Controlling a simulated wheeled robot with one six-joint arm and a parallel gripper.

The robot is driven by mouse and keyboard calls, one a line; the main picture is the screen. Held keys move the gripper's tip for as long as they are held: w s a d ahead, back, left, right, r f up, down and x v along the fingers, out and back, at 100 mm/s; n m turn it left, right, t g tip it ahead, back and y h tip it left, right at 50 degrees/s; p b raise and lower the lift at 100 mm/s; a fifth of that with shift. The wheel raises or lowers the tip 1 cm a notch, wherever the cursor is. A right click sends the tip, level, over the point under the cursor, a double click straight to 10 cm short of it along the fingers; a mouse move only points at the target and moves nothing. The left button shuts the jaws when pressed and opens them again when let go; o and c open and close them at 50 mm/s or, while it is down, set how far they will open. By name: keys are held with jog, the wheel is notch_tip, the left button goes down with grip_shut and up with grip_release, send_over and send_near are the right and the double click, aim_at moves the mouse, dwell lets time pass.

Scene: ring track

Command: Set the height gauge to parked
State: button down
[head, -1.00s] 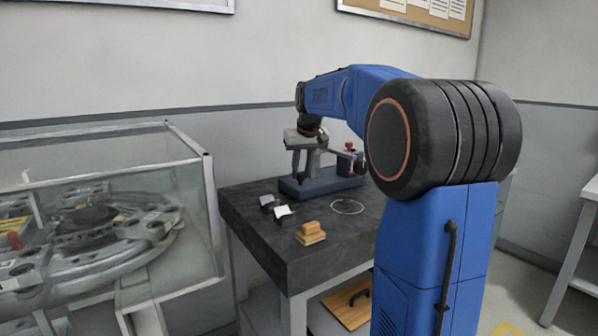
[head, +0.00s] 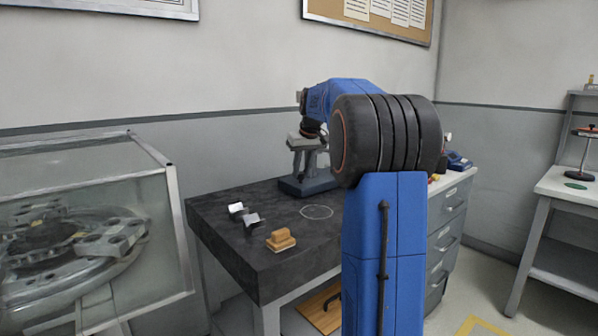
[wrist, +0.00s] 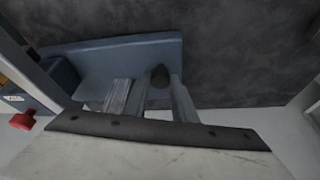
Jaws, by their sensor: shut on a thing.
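A blue-grey base (head: 316,187) stands near the back of the dark tabletop in the head view; I take it to be the height gauge's, but I cannot make out a scale. It also shows in the wrist view (wrist: 150,55), with a block and red knob (wrist: 22,121) at the left. My gripper (head: 308,172) points down over this base, its fingers close together. In the wrist view my gripper (wrist: 157,92) has a small dark rounded part (wrist: 160,76) at its fingers. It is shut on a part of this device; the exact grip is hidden.
On the dark tabletop (head: 225,235) are two small blocks (head: 251,220), a wooden block (head: 281,240) and a thin pale ring outline (head: 317,212). A glass-sided case (head: 160,230) stands left. A drawer cabinet (head: 447,225) and another table (head: 570,190) stand right, with floor between.

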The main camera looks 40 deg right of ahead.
jog(key=c, duration=1.5)
grip_release()
jog(key=shift+d, duration=0.4)
jog(key=shift+o, duration=0.2)
jog(key=shift+a, duration=0.1)
jog(key=shift+s+r, duration=0.15)
jog(key=shift+r, duration=0.35)
jog(key=v, duration=1.6)
jog(key=shift+s, duration=0.25)
jog(key=shift+r, duration=0.1)
